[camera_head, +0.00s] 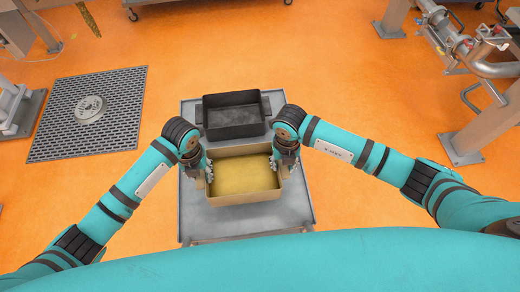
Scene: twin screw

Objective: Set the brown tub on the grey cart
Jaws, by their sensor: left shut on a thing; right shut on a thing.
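The brown tub (244,190) is an open rectangular box with a yellowish inside, in the middle of the head view. It is over the near half of the grey cart (245,224); whether it touches the cart top I cannot tell. My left gripper (208,172) is shut on the tub's left side. My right gripper (274,167) is shut on its right side. The fingertips are partly hidden against the tub walls.
A dark grey tub (233,128) stands on the cart's far half, just behind the brown tub. A metal floor grate (88,115) lies at the left. Steel pipework (465,45) stands at the upper right. Orange floor around the cart is mostly clear.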

